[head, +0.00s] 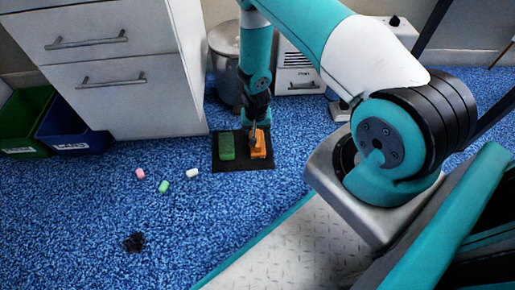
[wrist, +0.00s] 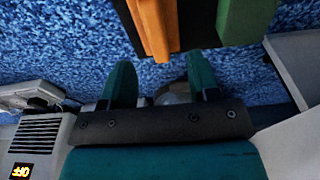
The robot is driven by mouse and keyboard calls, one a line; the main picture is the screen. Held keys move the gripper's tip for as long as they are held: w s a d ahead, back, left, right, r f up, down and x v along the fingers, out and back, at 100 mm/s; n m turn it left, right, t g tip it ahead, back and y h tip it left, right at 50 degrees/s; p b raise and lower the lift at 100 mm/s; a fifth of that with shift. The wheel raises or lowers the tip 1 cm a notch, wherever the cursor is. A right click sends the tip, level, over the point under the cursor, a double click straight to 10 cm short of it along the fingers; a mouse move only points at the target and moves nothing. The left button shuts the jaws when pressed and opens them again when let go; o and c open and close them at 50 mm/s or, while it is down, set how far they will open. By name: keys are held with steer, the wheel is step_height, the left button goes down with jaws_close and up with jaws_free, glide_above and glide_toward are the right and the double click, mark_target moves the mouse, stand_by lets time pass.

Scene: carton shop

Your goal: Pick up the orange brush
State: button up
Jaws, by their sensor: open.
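The orange brush (head: 259,149) lies on the right half of a black mat (head: 245,168) on the blue carpet. In the wrist view the orange brush (wrist: 153,28) shows at the top, beyond my fingertips and in line with the space between them. My gripper (head: 254,131) points down at the brush and partly covers it in the head view. In the wrist view my gripper (wrist: 160,62) has its two teal fingers apart, with nothing held between them. I cannot tell the exact gap to the brush.
A green brush (head: 227,146) lies beside the orange one, to its left. A white drawer cabinet (head: 130,90), blue bin (head: 75,127) and green bin (head: 27,125) stand left. A grey metal bin (head: 224,65) stands behind. Several small pieces and dark debris (head: 134,242) lie on the carpet.

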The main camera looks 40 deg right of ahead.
steer(key=f+b, duration=0.1)
steer(key=f, duration=0.1)
steer(key=f+b, duration=0.2)
steer(key=d+f+b, duration=0.1)
steer(key=f+b, duration=0.1)
steer(key=f, duration=0.1)
steer(key=shift+w+f, duration=0.1)
steer(key=shift+w, duration=0.15)
jaws_close()
step_height(320, 180, up, 20)
steer(key=p, duration=1.1)
